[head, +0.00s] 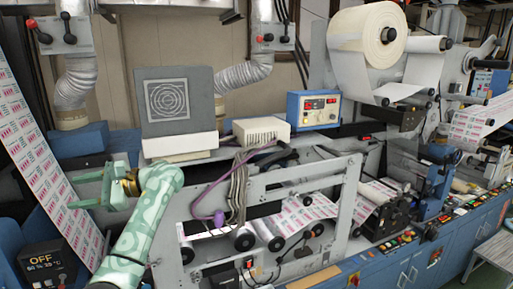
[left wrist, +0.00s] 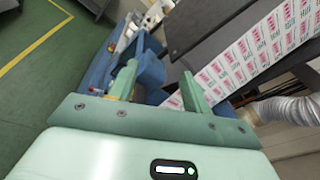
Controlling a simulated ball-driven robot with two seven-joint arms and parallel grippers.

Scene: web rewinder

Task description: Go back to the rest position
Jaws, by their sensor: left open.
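My left gripper (head: 80,189) is at the left of the head view, in front of the slanted printed web (head: 42,150). Its pale green fingers point left and stand apart with nothing between them. In the left wrist view the gripper (left wrist: 160,78) is also open and empty, with the printed web (left wrist: 245,60) beyond its right finger. I cannot tell how far the fingers are from the web. My left arm (head: 140,235) is bent, rising from the bottom of the head view. My right gripper does not show.
The web rewinder (head: 300,180) fills the middle, with rollers and a purple cable. A white roll (head: 366,35) is at the upper right. A blue control box (head: 313,108) stands on the machine. Green floor (left wrist: 35,85) is open in the wrist view.

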